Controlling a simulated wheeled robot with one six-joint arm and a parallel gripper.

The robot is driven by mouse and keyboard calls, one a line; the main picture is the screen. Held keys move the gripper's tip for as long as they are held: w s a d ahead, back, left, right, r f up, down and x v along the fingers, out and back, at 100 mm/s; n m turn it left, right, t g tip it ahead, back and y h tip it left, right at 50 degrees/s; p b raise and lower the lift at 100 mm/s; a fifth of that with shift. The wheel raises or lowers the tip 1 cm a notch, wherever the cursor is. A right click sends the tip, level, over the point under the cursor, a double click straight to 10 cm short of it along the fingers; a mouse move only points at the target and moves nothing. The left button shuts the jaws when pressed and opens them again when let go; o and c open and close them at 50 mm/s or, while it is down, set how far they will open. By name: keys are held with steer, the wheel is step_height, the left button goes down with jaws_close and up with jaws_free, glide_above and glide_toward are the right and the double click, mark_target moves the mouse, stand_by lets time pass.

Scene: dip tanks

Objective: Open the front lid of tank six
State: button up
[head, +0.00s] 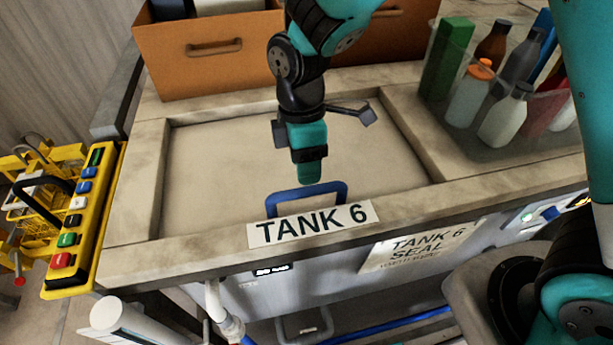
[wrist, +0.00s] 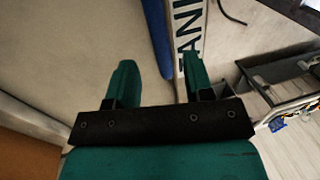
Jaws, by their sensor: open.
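The lid (head: 220,165) of tank six is a flat beige panel lying shut in its raised frame. A blue bar handle (head: 285,197) stands at its front edge, just behind the white "TANK 6" label (head: 310,224). My gripper (head: 312,178) points down over the lid, right by the handle in the head view. In the wrist view my gripper (wrist: 158,72) has its two teal fingers apart with nothing held. The handle (wrist: 158,45) runs beyond the fingertips there, between their directions, beside the label (wrist: 188,30). I cannot tell whether a finger touches it.
Orange bins (head: 205,55) stand behind the lid. A clear tray of bottles (head: 505,115) is at the back right. A yellow rack with coloured buttons (head: 85,215) is at the left. A "TANK 6 SEAL" tag (head: 415,245) hangs on the front; pipes run below.

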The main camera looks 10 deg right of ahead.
mark_target(307, 187)
steer(key=shift+s+f+p, duration=0.25)
steer(key=shift+f, duration=1)
steer(key=shift+s+f+p, duration=0.2)
steer(key=shift+f, duration=1.05)
jaws_close()
